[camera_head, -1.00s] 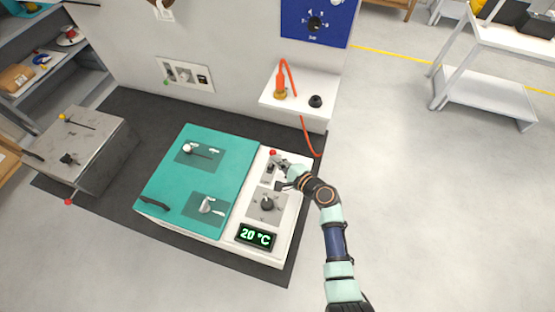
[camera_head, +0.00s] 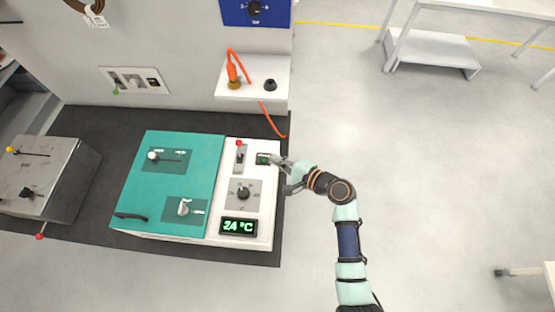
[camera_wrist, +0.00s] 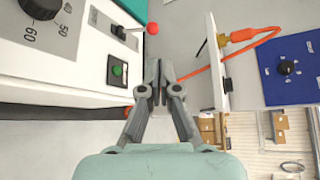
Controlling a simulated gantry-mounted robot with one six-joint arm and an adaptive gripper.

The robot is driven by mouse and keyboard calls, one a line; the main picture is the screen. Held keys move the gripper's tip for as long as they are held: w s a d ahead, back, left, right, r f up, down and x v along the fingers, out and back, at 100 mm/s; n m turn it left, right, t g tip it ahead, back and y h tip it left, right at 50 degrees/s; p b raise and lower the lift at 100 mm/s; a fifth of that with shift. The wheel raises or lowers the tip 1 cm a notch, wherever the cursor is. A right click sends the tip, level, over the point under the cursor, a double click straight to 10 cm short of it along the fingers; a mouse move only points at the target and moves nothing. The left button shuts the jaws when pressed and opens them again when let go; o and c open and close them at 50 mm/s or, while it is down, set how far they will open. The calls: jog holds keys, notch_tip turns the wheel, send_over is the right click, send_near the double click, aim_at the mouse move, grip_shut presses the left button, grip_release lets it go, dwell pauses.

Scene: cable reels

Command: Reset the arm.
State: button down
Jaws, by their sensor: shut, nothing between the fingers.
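My gripper (camera_head: 287,172) is at the right edge of the white control panel (camera_head: 262,205) in the head view, beside a small green-lit switch (camera_head: 263,159). In the wrist view my gripper (camera_wrist: 159,82) is shut and empty, its fingertips together. The green switch (camera_wrist: 117,71) and the red-tipped lever (camera_wrist: 152,28) show ahead and to the left of the fingers. I cannot tell from these views whether the fingers touch the panel.
The teal lid (camera_head: 172,185) carries two latches. The display (camera_head: 238,227) reads 24 °C, near a rotary knob (camera_head: 243,194). A white shelf (camera_head: 252,92) holds an orange plug (camera_head: 233,75) with a hanging cable.

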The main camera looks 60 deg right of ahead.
dwell(0.7)
jog(key=w+a+r+n+g+y+p, duration=0.1)
jog(key=w+a+r+n, duration=0.2)
jog(key=a+n, duration=0.25)
jog(key=w+a+r+n+y, duration=0.1)
jog(key=w+a+r+n, duration=0.25)
jog(key=a, duration=0.25)
jog(key=w+a+r+n+g+y+p, duration=0.1)
jog(key=w+a+r+n+y, duration=0.1)
jog(key=w+a+r+n, duration=0.25)
jog(key=s+a+r+n+h, duration=0.1)
jog(key=s+a+r+n, duration=0.1)
jog(key=a+r+n, duration=0.3)
jog(key=s+a+r+n+p, duration=0.1)
jog(key=a+r+n, duration=0.5)
jog(key=a, duration=0.6)
notch_tip(320, 180, up, 2)
jog(key=shift+s+a+r+h, duration=0.1)
jog(key=shift+s+a+h, duration=0.25)
jog(key=shift+s, duration=0.35)
